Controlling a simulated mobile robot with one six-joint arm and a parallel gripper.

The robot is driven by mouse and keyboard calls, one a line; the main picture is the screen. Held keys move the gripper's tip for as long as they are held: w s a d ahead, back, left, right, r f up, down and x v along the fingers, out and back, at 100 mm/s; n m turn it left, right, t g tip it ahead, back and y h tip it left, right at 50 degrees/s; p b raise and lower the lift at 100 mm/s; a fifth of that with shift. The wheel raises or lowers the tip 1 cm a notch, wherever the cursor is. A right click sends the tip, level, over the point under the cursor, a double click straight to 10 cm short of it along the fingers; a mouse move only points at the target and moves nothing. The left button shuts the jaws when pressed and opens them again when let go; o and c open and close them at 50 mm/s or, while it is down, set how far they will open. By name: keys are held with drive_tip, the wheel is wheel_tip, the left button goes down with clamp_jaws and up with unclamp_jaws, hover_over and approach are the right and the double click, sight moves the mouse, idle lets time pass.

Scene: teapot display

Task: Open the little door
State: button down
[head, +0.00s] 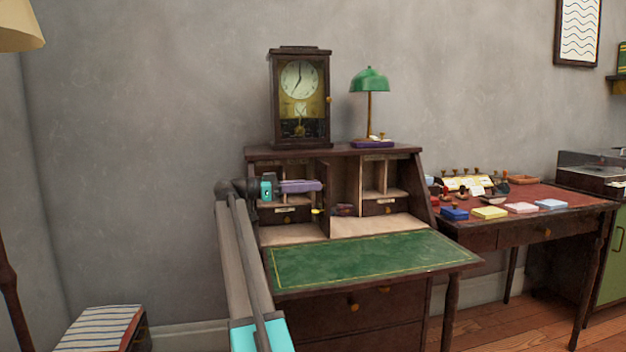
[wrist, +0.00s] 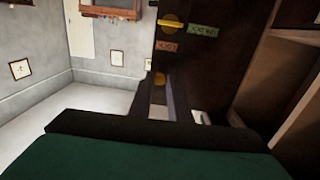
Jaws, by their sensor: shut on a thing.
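The little door (head: 324,212) is a dark panel in the middle of the writing desk's upper part. It stands swung outward, seen almost edge-on in the head view, with the central compartment (head: 345,194) open to its right. My gripper (head: 321,186) reaches it from the left. In the wrist view the door's dark face (wrist: 196,65) carries a brass knob (wrist: 159,79), another brass fitting (wrist: 172,22) and small labels. My gripper (wrist: 160,92) is shut on the knob there; the fingers partly hide it.
The desk's green writing flap (head: 370,260) is folded down in front. Pigeonholes and small drawers (head: 382,206) flank the compartment. A clock (head: 300,98) and a green lamp (head: 370,80) stand on top. A table with small boxes (head: 489,212) stands at right.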

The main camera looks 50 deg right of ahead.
sight(325, 171)
drive_tip(key=shift+a+f, duration=0.1)
drive_tip(key=shift+a, duration=0.1)
drive_tip(key=c, duration=1.7)
unclamp_jaws()
drive_tip(key=shift+o, duration=0.2)
drive_tip(key=shift+r, duration=0.25)
drive_tip(key=shift+r+p, duration=0.45)
drive_tip(key=shift+r, duration=0.05)
wheel_tip(325, 171, up, 3)
drive_tip(key=shift+s+p, duration=0.1)
drive_tip(key=shift+p, duration=0.75)
drive_tip(key=shift+s+a+f, duration=0.2)
drive_tip(key=shift+s+a, duration=0.2)
drive_tip(key=shift+a, duration=0.05)
drive_tip(key=s+a+r+p, duration=0.1)
drive_tip(key=s+a+p, duration=0.3)
drive_tip(key=s+a, duration=0.6)
drive_tip(key=shift+a+p, duration=0.3)
drive_tip(key=shift+a, duration=0.15)
